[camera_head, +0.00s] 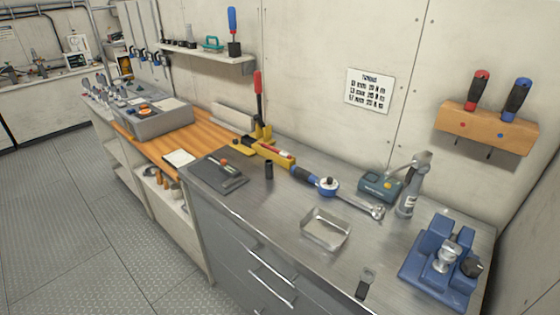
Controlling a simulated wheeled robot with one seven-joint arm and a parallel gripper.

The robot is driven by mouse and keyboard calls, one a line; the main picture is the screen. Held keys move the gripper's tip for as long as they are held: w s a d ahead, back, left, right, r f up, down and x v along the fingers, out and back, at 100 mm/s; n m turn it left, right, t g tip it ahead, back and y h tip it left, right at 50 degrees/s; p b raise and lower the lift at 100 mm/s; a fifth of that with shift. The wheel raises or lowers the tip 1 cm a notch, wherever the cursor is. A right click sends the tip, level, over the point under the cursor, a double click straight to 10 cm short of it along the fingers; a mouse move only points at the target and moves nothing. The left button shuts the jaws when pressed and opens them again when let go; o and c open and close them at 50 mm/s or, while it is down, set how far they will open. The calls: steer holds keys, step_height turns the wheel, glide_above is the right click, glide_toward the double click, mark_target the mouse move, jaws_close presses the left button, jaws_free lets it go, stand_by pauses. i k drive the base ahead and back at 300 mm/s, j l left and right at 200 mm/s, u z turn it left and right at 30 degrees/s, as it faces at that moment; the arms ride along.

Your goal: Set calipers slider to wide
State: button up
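A dark grey mat (205,183) lies on the left part of the steel bench top. On it lies a small tool (231,172) with a flat metallic bar and an orange-red knob. It may be the calipers, but it is too small for me to be sure. I cannot read a slider position or make out the jaws. My gripper is not in view, and nothing touches the tool.
A ratchet wrench (328,186), an empty metal tray (325,229), a teal box (380,186) and a blue fixture (436,275) follow. The floor in front is clear.

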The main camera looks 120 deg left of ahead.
mark_target(232, 173)
steer(key=u, duration=3.9)
steer(key=i+j+u, duration=0.2)
steer(key=i, duration=0.3)
steer(key=i+u, duration=0.15)
steer(key=i, duration=0.4)
